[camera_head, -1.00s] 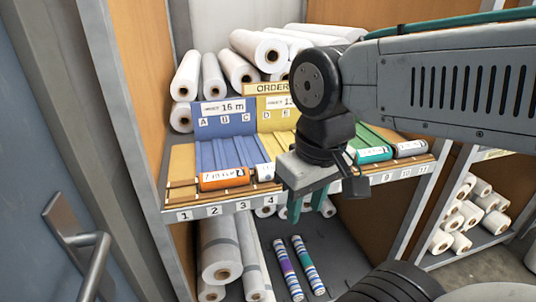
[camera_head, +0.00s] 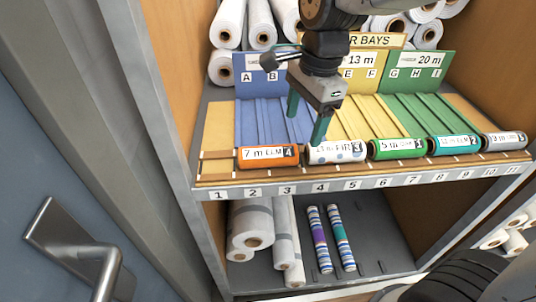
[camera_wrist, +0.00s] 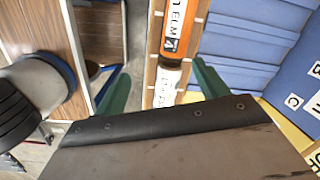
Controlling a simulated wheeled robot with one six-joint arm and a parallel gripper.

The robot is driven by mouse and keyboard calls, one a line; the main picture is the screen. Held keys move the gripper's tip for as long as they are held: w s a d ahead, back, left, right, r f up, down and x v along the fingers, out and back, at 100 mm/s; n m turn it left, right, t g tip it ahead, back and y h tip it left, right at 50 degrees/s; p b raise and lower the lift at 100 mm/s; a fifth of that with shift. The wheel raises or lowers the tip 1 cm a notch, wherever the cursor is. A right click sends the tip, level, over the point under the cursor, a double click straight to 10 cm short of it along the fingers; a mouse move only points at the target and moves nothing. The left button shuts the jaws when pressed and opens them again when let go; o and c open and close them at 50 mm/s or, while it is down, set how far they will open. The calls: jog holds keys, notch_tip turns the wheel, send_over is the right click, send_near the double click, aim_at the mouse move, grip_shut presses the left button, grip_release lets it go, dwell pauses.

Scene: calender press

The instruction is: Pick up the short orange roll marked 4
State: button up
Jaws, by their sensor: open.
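The short orange roll marked 4 (camera_head: 268,157) lies on the front ledge of the shelf at the left end of a row, in front of the blue bay. Its label reads "7 m ELM" with a black 4. In the wrist view the orange roll (camera_wrist: 181,30) is at the top centre, beyond the fingertips. My gripper (camera_head: 306,119) is open and empty, with two green fingers pointing down above the ledge. In the head view it is up and right of the orange roll, near the white roll. In the wrist view the fingers (camera_wrist: 160,86) straddle the white roll's line.
A white dotted roll marked 3 (camera_head: 337,152) lies just right of the orange one. A green roll (camera_head: 397,148), a teal roll (camera_head: 454,145) and a grey roll (camera_head: 504,141) follow. Blue dividers (camera_head: 263,120) rise behind. Long white rolls fill the upper shelf.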

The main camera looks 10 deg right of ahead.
aim_at(269, 148)
jog(key=w+a+f+m, duration=0.1)
jog(key=w+a+m, duration=0.1)
jog(key=a, duration=0.1)
jog(key=w+a+f+m, duration=0.1)
jog(key=a, duration=0.1)
jog(key=shift+a+f+m, duration=0.2)
jog(key=shift+f+m, duration=0.1)
jog(key=shift+m, duration=0.1)
jog(key=shift+a+f, duration=0.2)
jog(key=shift+f, duration=0.1)
jog(key=f, duration=0.7)
jog(key=shift+w+a+f, duration=0.2)
jog(key=shift+a, duration=0.15)
jog(key=c, duration=1.1)
